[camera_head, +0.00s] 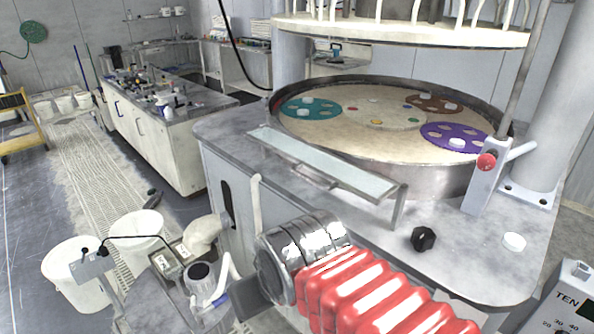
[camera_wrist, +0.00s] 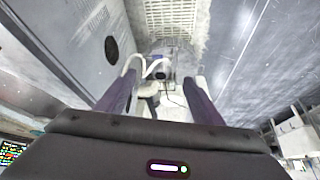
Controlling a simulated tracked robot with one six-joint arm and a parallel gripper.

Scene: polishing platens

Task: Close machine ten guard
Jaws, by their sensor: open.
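The guard (camera_head: 330,166) of the machine marked TEN (camera_head: 570,300) is a long, pale, clear panel in a metal frame. It is at the front edge of the deck, before the round platen, and looks nearly flat. A handle (camera_head: 317,180) is on its near side, and a leg (camera_head: 398,207) stands at its right end. In the wrist view my gripper (camera_wrist: 160,80) has its two purple fingers apart with nothing held between them. It points down beside the cabinet, apart from the guard. My fingers cannot be made out in the head view.
The platen pan (camera_head: 420,178) holds teal, brown and purple discs. A red-knobbed lever post (camera_head: 485,168), a black knob (camera_head: 423,239) and a white puck (camera_head: 514,242) are on the deck's right. White buckets (camera_head: 72,262) stand on the floor at left. A white bench (camera_head: 160,150) is farther back.

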